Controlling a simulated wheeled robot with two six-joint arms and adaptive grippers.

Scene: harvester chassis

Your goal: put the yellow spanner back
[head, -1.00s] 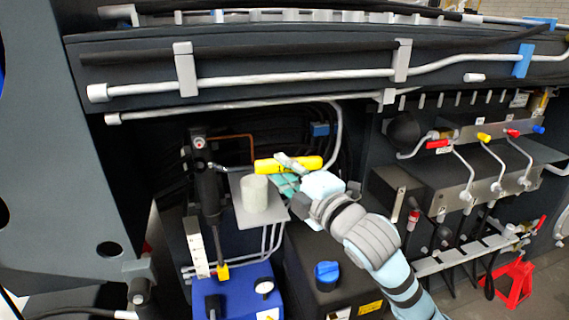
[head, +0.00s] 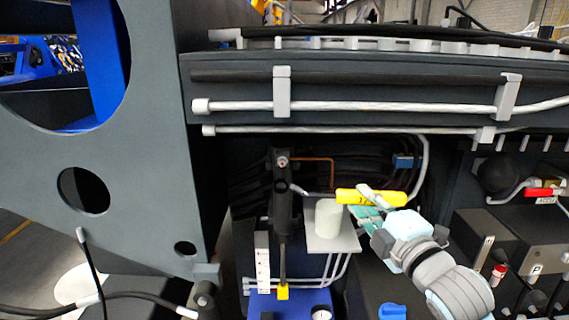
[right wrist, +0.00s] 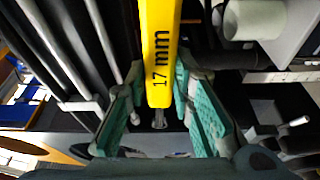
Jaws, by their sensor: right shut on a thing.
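The yellow spanner (head: 372,197) has a yellow handle and a grey shank that points left towards a black upright cylinder (head: 283,200). In the head view, I cannot tell whether its tip touches the cylinder. My right gripper (head: 366,207) is shut on the handle, its teal fingers around it. In the right wrist view the handle (right wrist: 160,50), marked "17 mm", lies between the fingers of the right gripper (right wrist: 163,112). My left gripper is not in view.
A pale cylinder (head: 328,218) stands on a grey plate (head: 345,240) just left of my right gripper. Pipes (head: 350,106) run above the recess. A dark panel with round holes (head: 130,190) closes off the left. Valve blocks (head: 487,240) stand at the right.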

